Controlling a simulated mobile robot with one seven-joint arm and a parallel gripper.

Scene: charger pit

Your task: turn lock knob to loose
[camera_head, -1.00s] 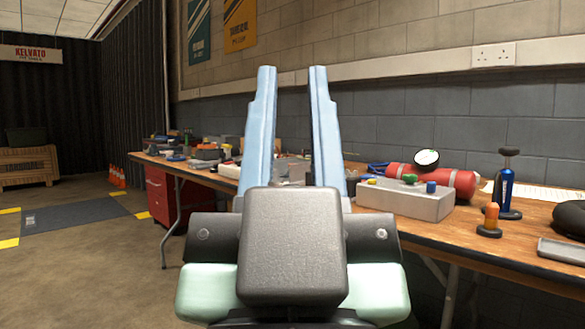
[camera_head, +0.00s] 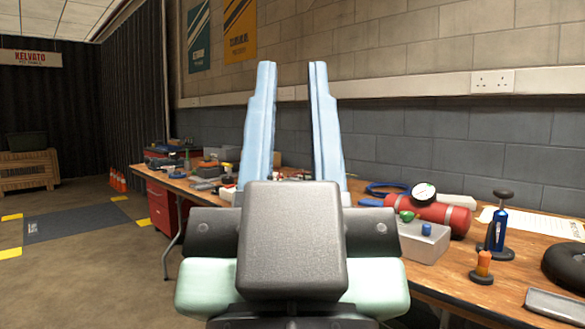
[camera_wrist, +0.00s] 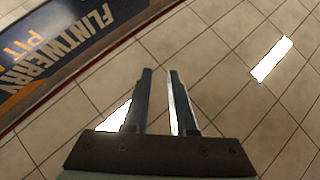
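My gripper (camera_head: 292,66) is raised in the middle of the head view, its two pale blue fingers upright and apart with nothing between them. It is also open and empty in the wrist view (camera_wrist: 160,73). I cannot tell for sure which part is the lock knob. A grey box (camera_head: 428,247) on the bench carries a blue knob (camera_head: 426,230) and a green knob (camera_head: 406,216). My arm hides the box's left part. An orange-topped piece on a black base (camera_head: 483,266) stands to its right. My gripper appears apart from all of these.
The wooden bench (camera_head: 455,283) runs along the wall. A red cylinder with a gauge (camera_head: 440,214), a blue hand pump (camera_head: 497,232), a black ring (camera_head: 572,266) and a grey tray (camera_head: 556,305) lie at right. A red cabinet (camera_head: 162,207) stands under the bench.

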